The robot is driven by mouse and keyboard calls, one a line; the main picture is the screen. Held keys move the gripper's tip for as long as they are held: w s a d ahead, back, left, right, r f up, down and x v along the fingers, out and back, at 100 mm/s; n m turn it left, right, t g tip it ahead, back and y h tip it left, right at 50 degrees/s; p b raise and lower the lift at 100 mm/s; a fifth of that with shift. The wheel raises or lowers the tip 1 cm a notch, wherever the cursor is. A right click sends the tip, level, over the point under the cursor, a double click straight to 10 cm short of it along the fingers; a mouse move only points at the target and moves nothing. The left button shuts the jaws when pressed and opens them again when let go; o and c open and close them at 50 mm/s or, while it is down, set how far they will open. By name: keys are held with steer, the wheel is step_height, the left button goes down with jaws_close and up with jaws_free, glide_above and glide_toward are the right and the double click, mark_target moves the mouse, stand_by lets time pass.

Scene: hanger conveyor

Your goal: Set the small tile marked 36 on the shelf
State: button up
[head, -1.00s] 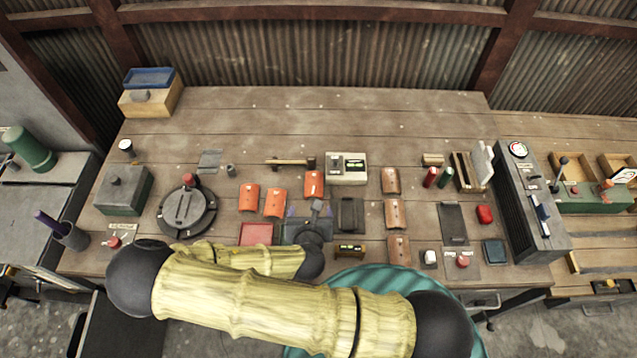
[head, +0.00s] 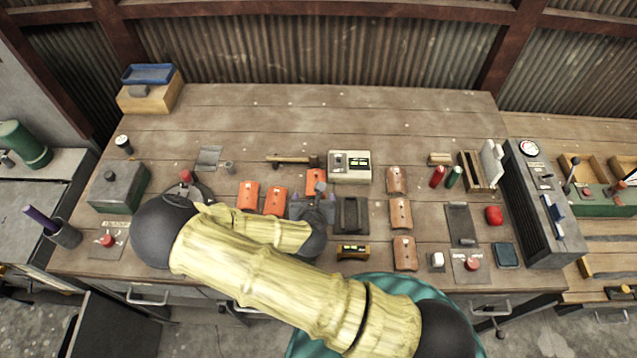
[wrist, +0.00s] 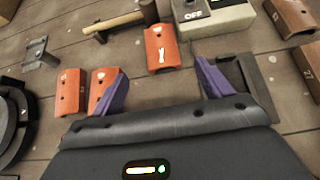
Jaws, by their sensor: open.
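Three orange curved tiles lie on the wooden bench: a left one (head: 248,195), a middle one (head: 275,201) and a far one (head: 315,176). They also show in the wrist view, left (wrist: 69,93), middle (wrist: 98,88) and far (wrist: 161,48). Three brown tiles (head: 396,180) lie in a column farther right. I cannot identify the shelf.
A dark frame (head: 351,215) lies right of my gripper. A hammer (head: 292,160) and a pale switch box (head: 350,167) lie beyond the far tile.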

steer(key=shift+p+x, duration=0.55)
steer(key=shift+x, duration=1.65)
steer(key=shift+w+d+f+p, duration=0.1)
steer(key=shift+w+f+p, duration=0.1)
steer(key=shift+w+p, duration=0.3)
steer(key=p+x, duration=0.2)
steer(key=x, duration=0.1)
steer(key=shift+f, duration=0.25)
steer(key=shift+w+f, duration=0.2)
steer(key=shift+f, duration=0.2)
steer(key=shift+w, duration=0.2)
steer(key=c, duration=1.2)
